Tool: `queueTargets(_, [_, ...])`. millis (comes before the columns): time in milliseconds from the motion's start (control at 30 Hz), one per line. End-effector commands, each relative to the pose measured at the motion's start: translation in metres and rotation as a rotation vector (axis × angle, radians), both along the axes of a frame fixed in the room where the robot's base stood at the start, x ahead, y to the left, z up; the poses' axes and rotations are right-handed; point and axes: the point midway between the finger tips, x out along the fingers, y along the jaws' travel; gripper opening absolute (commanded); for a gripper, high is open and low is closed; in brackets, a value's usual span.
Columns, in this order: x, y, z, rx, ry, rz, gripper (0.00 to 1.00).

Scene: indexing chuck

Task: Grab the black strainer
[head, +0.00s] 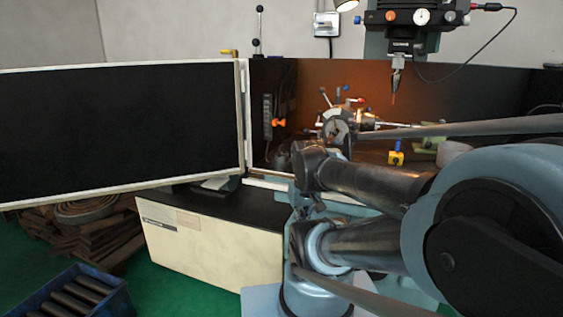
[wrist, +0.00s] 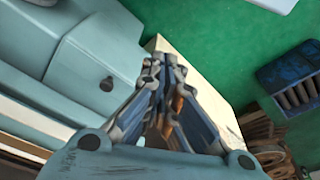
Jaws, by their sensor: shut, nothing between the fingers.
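I cannot pick out a black strainer with certainty in either view. In the head view, a small dark shape (head: 283,158) sits by the panel corner, just left of my arm, too dim to identify. My gripper (wrist: 163,68) shows in the wrist view, its fingers drawn together with nothing held, over the cream box and green floor. My gripper cannot be made out in the head view, where my arm links cover much of the lower right.
A machine with a chuck (head: 338,125) stands in the lit enclosure. A cream cabinet (head: 215,243) with a dark top is in front. A blue crate (head: 75,290) of bars sits on the floor; it also shows in the wrist view (wrist: 290,70). A black panel (head: 120,125) stands left.

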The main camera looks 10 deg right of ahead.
Motion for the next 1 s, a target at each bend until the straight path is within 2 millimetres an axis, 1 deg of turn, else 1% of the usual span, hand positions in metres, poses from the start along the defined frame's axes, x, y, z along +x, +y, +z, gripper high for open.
queueTargets(200, [0.0,0.0,0.0,0.0,0.0,0.0,0.0])
queueTargets(233, [0.0,0.0,0.0,0.0,0.0,0.0,0.02])
queueTargets(267, [0.0,0.0,0.0,0.0,0.0,0.0,0.09])
queueTargets(300, [-0.004,0.0,0.003,0.001,-0.006,0.002,0.18])
queueTargets(367, [-0.006,0.0,0.009,0.001,-0.009,0.012,0.32])
queueTargets(400, [-0.004,0.001,0.013,0.001,-0.007,0.026,0.41])
queueTargets(467, [0.004,0.001,0.023,0.005,-0.002,0.057,0.54])
queueTargets(500, [0.01,0.002,0.032,0.007,0.004,0.085,0.63])
queueTargets(533, [0.015,0.002,0.039,0.007,0.008,0.109,0.7])
queueTargets(567, [0.021,0.003,0.047,0.009,0.012,0.136,0.73])
queueTargets(800, [0.072,0.003,0.107,0.034,0.034,0.37,0.73])
queueTargets(967, [0.11,0.0,0.142,0.056,0.035,0.527,0.73])
queueTargets(1000, [0.12,-0.001,0.15,0.06,0.034,0.566,0.73])
